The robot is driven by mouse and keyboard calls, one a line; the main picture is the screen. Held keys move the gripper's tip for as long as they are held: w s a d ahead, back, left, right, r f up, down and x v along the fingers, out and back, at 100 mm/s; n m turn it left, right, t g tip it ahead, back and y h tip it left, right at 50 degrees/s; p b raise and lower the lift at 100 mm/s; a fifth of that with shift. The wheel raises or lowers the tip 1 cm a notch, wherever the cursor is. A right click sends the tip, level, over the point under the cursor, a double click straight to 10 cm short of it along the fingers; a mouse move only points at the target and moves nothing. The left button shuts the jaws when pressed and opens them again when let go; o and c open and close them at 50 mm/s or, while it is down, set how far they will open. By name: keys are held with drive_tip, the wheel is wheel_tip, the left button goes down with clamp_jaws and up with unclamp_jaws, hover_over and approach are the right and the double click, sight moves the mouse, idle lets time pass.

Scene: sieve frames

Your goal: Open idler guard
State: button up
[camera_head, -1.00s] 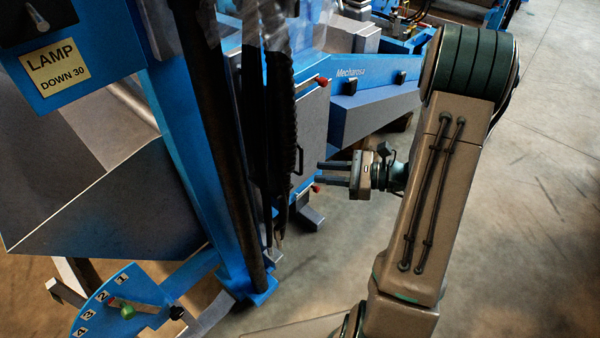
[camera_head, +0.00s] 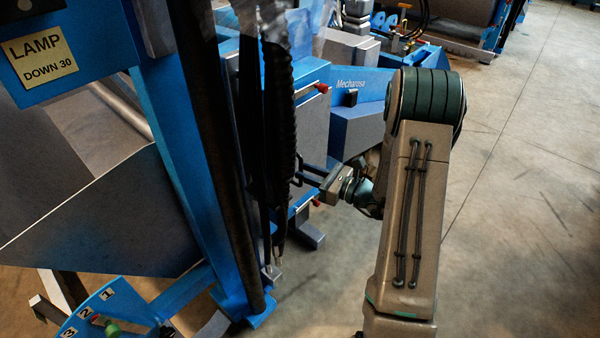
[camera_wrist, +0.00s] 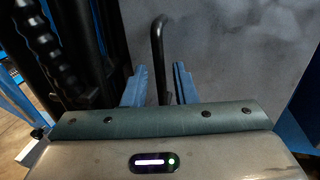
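The idler guard appears to be the grey panel (camera_head: 313,125) on the blue machine, with red knobs at its right edge. In the wrist view the grey panel (camera_wrist: 235,50) fills the upper right. Its black bar handle (camera_wrist: 158,50) stands upright there, between my two fingers. My gripper (camera_wrist: 160,87) is open, with one finger on each side of the handle and a visible gap to each. In the head view my gripper (camera_head: 306,173) reaches left to the panel's handle side. The handle is hard to make out there behind dark hoses and my fingers.
Black hoses (camera_head: 278,130) and a dark post (camera_head: 215,140) stand just left of the panel. A blue beam (camera_head: 362,88) juts out behind it. The lower red knob (camera_head: 315,202) is close below my gripper. Open floor (camera_head: 510,190) lies to the right.

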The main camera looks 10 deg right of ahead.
drive_tip(key=shift+x, duration=1.25)
clamp_jaws()
